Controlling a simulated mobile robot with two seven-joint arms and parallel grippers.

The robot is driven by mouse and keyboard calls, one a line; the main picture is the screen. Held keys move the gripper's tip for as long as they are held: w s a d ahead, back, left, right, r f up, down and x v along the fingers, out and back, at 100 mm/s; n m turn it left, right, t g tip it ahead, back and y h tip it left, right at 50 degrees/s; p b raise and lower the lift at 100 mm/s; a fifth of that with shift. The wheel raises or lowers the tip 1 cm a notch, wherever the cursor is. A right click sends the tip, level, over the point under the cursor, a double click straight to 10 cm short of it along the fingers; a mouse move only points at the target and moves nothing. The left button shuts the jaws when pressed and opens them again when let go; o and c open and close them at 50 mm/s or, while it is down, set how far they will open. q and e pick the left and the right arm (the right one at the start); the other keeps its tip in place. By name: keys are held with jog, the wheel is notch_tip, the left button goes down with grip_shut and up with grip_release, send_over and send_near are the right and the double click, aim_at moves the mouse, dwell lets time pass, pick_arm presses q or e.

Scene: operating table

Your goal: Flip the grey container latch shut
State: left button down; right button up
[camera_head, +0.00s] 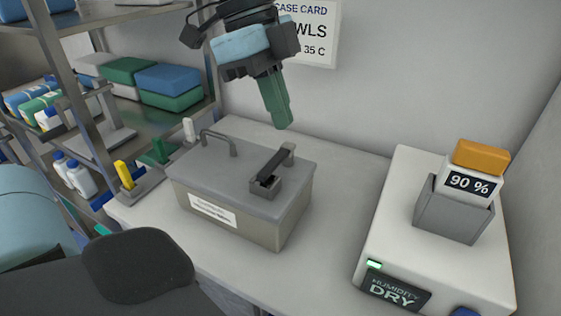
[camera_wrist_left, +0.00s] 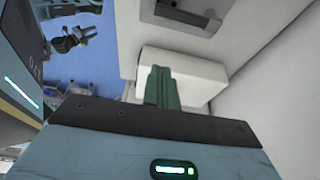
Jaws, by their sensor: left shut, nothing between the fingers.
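The grey container (camera_head: 238,165) stands on the white counter with its grey lid on. Its dark latch bar (camera_head: 277,162) runs across the lid's right part, from a small bracket (camera_head: 264,187) near the front to a small post (camera_head: 289,150) at the back. I cannot tell whether the bar is fully down. My left gripper (camera_head: 284,122) points down above and behind the latch, apart from it. Its green fingers are together and empty; they also show in the left wrist view (camera_wrist_left: 161,88). My right gripper is not in view.
A bent handle (camera_head: 219,140) rises from the lid's left part. A white humidity unit (camera_head: 395,220) with a grey holder (camera_head: 453,215) stands on the right. A metal shelf (camera_head: 145,115) with boxes and bottles is on the left. The counter (camera_head: 335,185) between container and unit is clear.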

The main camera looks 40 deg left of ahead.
aim_at(275, 180)
pick_arm(q)
notch_tip(275, 180, down, 9)
jog(key=shift+f+p, duration=0.1)
jog(key=shift+p, duration=0.5)
jog(key=shift+a, duration=0.15)
jog(key=shift+s+a+f, duration=0.1)
jog(key=shift+a, duration=0.05)
jog(key=shift+a, duration=0.1)
dwell(0.3)
